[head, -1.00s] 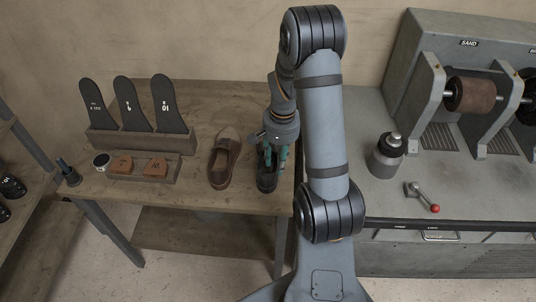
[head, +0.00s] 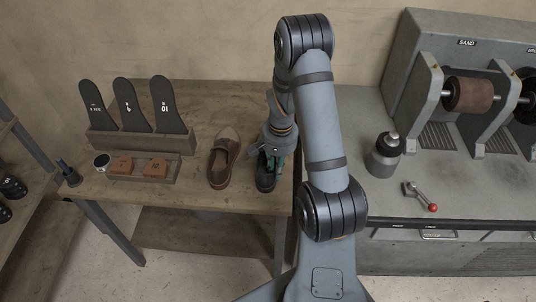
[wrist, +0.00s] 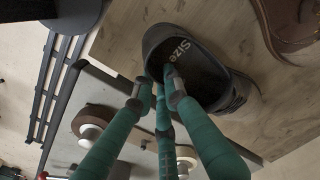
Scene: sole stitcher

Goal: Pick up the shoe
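A dark shoe (head: 265,183) sits near the right edge of the wooden table (head: 190,199), toe toward the front. In the wrist view the dark shoe (wrist: 222,88) shows its open top and an insole printed "Size". My gripper (head: 270,170) is at this shoe, pointing down at its far, open end. In the wrist view my gripper's green fingers (wrist: 155,82) straddle the shoe's rim, with one fingertip over the opening and others outside. Whether they press on the rim cannot be told. A brown shoe (head: 221,165) lies to the left, also seen in part in the wrist view (wrist: 290,28).
A wooden holder (head: 158,142) with several dark insoles and a tray with brown blocks (head: 121,165) stand on the table's left. The grey bench (head: 400,197) at right holds a metal bottle (head: 384,160), a red-knobbed lever (head: 422,197) and a sanding machine (head: 470,94).

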